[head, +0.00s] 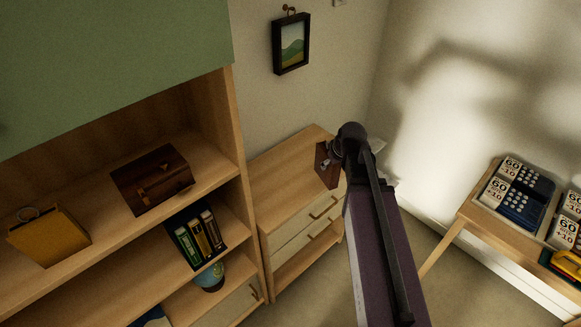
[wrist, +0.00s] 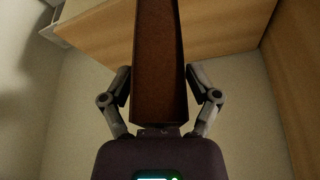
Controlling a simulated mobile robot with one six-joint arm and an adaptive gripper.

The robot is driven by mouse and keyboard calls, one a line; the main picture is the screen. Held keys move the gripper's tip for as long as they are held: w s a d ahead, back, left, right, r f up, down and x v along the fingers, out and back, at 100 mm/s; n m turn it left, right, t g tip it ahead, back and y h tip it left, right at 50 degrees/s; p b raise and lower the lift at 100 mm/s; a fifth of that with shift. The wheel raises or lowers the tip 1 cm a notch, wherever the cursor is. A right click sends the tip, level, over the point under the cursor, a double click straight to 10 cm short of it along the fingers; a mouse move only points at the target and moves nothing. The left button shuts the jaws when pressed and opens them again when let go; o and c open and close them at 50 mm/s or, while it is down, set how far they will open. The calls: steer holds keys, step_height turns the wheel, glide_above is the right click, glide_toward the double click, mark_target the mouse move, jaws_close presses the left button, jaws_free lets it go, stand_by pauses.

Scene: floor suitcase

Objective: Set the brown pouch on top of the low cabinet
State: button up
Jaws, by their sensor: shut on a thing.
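The brown pouch (head: 325,170) is held in my gripper (head: 337,156), at the right end of the low cabinet (head: 283,160) in the head view. In the wrist view the pouch (wrist: 158,95) stands long and narrow between the two fingers of my gripper (wrist: 158,74), which press on its sides. The cabinet has a bare pale wood top and drawers below. Its wood also shows behind the pouch in the wrist view (wrist: 222,35). I cannot tell whether the pouch touches the cabinet. My arm hides part of the cabinet's right side.
A tall shelf unit (head: 238,130) stands left of the cabinet, with a wooden chest (head: 152,180), a yellow bag-like item (head: 48,236) and books (head: 196,238). A framed picture (head: 291,44) hangs above. A table (head: 462,212) with several printed items stands right.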

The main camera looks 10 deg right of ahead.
steer(key=shift+w, duration=0.1)
steer(key=shift+f, duration=0.1)
steer(key=a+f+n+y+b, duration=0.1)
steer(key=a+f+n+b, duration=0.2)
steer(key=a+f+b, duration=0.7)
steer(key=shift+w+a+g, duration=0.15)
steer(key=shift+w+g, duration=0.15)
steer(key=shift+w, duration=0.15)
steer(key=w+d+f+b, duration=0.1)
steer(key=w+d, duration=0.5)
steer(key=w, duration=0.7)
steer(key=shift+w+d+f, duration=0.15)
